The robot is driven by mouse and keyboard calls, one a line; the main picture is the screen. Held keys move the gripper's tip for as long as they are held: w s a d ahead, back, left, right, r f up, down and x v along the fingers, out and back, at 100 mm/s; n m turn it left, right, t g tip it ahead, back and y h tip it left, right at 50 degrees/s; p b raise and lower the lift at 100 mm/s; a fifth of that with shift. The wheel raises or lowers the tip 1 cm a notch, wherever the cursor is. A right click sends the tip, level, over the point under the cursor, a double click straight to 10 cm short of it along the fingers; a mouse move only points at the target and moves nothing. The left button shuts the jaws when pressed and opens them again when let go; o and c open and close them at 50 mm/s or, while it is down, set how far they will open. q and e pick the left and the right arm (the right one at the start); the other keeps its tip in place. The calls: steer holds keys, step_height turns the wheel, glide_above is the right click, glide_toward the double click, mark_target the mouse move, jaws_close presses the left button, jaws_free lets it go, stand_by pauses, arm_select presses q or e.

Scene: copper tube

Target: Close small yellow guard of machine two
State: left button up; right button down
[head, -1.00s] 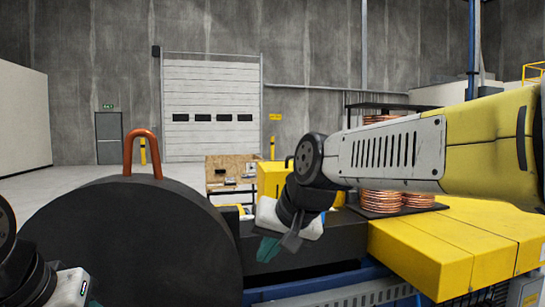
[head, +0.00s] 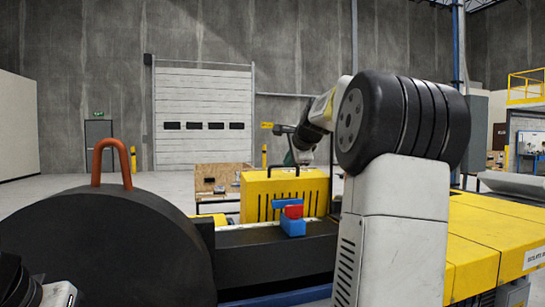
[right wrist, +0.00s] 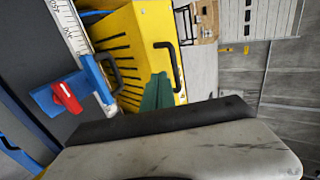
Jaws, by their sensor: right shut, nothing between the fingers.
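The small yellow guard (head: 256,190) is a slotted yellow box with a black handle on top, beyond the black machine bed in the head view. Its slots and black handle also show in the right wrist view (right wrist: 152,22). My right gripper (head: 291,158) is shut and empty, pointing down by the guard's top right, partly hidden by my own arm. Its green fingers (right wrist: 157,92) overlap the guard's yellow face in the right wrist view; I cannot tell whether they touch it. Of my left gripper, only the body shows at the bottom left corner; its fingers are out of view.
A blue and red clamp (head: 292,222) stands on the bed in front of the guard. A large black disc (head: 105,245) with a copper-coloured hook (head: 112,148) fills the left. Larger yellow covers (head: 490,235) lie at the right.

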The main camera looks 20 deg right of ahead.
steer(key=w+f, duration=0.1)
steer(key=w, duration=0.5)
steer(key=shift+w+d+f, duration=0.15)
steer(key=shift+w+f, duration=0.2)
